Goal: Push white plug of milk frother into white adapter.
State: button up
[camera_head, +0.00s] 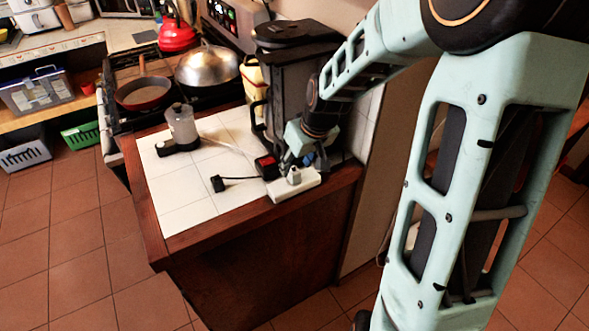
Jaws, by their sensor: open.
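The white adapter (284,193) is a long white block lying on the tiled counter near its front right edge. A small white plug (294,175) appears to stand at the adapter's upper side; I cannot tell whether its pins are in a socket. My gripper (297,162) is open, just above and behind the plug, pointing down; contact between them is unclear.
A red and black block (267,166) sits left of my gripper, with a black plug (217,183) on a cable. A dark coffee machine (286,85) stands close behind. The front left tiles (187,215) are clear. The stove holds a pan (143,92) and a silver lid (207,66).

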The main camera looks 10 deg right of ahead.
jog(key=a+v, duration=0.1)
jog(key=v, duration=0.6)
jog(key=shift+d+r, duration=0.3)
jog(key=shift+d, duration=0.2)
jog(key=shift+s, duration=0.15)
